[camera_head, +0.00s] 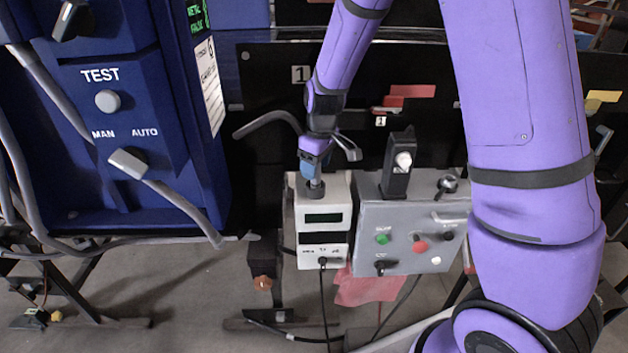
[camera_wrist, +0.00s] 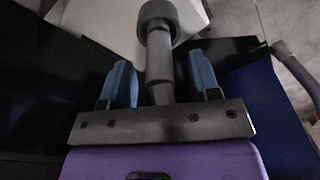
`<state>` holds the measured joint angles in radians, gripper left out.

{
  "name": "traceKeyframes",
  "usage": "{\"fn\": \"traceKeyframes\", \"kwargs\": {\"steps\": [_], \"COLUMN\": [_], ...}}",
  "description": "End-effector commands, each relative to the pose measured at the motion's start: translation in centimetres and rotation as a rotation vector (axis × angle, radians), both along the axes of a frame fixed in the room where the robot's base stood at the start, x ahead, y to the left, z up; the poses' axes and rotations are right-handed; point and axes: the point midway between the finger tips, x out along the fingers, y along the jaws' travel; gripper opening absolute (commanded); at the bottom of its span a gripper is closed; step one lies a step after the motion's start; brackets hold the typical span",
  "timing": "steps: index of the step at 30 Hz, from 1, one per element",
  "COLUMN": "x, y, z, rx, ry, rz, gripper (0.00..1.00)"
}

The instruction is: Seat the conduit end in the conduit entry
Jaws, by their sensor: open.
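The conduit end (camera_wrist: 160,72) is a grey tube standing between my fingers in the wrist view. Its far end meets a wider dark grey collar, the conduit entry (camera_wrist: 158,14), on top of a white box. How deep the tube sits in the collar I cannot tell. In the head view the conduit entry (camera_head: 316,188) shows just below my gripper (camera_head: 314,165). My gripper is open, with blue fingers on either side of the tube and gaps between them and it. The grey conduit (camera_head: 266,121) curves away left behind my wrist.
A large blue cabinet (camera_head: 125,115) stands at the left. Cables hang below the boxes.

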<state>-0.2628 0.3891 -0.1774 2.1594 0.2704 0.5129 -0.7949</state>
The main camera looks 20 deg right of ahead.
Motion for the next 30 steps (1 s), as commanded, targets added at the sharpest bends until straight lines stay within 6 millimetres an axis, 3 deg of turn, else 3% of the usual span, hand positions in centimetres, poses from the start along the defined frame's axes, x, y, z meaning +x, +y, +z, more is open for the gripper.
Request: {"fn": "traceKeyframes", "kwargs": {"steps": [4,12,20,30], "x": [-0.2,-0.2,-0.2,-0.2], "y": [0.3,0.3,0.3,0.3], "z": [-1.4,-1.7,-1.7,-1.4], "rx": [0.0,0.0,0.0,0.0], "ry": [0.0,-0.002,-0.002,-0.002], "rz": [0.001,0.001,0.001,0.001], "gripper": [0.56,0.56,0.0,0.0]}}
